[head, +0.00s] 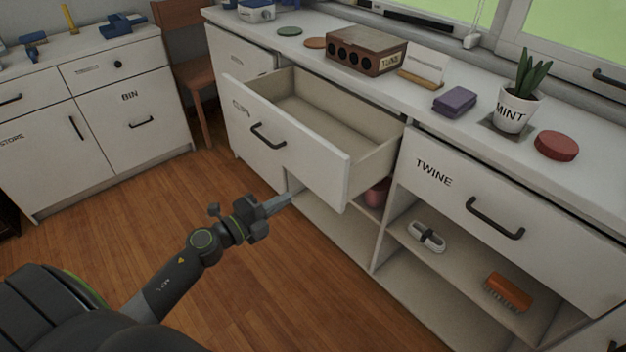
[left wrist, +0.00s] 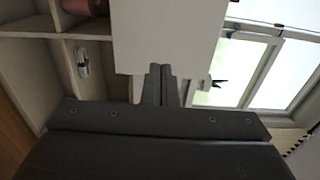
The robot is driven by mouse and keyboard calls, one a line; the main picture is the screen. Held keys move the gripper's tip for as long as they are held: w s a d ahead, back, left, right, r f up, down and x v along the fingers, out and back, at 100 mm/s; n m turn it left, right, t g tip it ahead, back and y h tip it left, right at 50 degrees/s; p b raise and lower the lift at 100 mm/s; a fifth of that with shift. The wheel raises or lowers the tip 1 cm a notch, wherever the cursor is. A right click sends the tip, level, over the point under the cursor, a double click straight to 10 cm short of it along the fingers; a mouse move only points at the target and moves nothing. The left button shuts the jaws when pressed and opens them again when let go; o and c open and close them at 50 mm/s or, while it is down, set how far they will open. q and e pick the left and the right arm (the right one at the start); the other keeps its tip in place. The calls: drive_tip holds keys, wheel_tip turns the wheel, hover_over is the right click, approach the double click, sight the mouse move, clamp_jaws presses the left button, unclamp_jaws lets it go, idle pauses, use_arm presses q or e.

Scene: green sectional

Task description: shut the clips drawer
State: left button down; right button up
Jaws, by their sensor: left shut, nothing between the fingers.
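The clips drawer (head: 320,165) is a white drawer with a dark bar handle (head: 267,135) and faint lettering on its front. It stands pulled far out of the counter and looks empty inside. My left gripper (head: 285,202) is shut and empty, just in front of and below the drawer front's lower edge in the head view. In the left wrist view the shut fingers (left wrist: 160,72) overlap a white panel (left wrist: 165,35), likely the drawer front. I cannot tell if they touch it. My right gripper is not in view.
Right of the drawer is a shut TWINE drawer (head: 450,190) above open shelves holding a brown brush (head: 508,292) and a white object (head: 427,236). A potted plant (head: 516,108) and a wooden box (head: 366,52) stand on the countertop. Wooden floor (head: 240,290) is clear in front.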

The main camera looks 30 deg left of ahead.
sight(322, 176)
use_arm(q)
drive_tip(key=x, duration=0.8)
drive_tip(key=shift+w+d, duration=0.1)
drive_tip(key=shift+w, duration=0.25)
drive_tip(key=shift+w+d, duration=0.2)
drive_tip(key=shift+w, duration=0.25)
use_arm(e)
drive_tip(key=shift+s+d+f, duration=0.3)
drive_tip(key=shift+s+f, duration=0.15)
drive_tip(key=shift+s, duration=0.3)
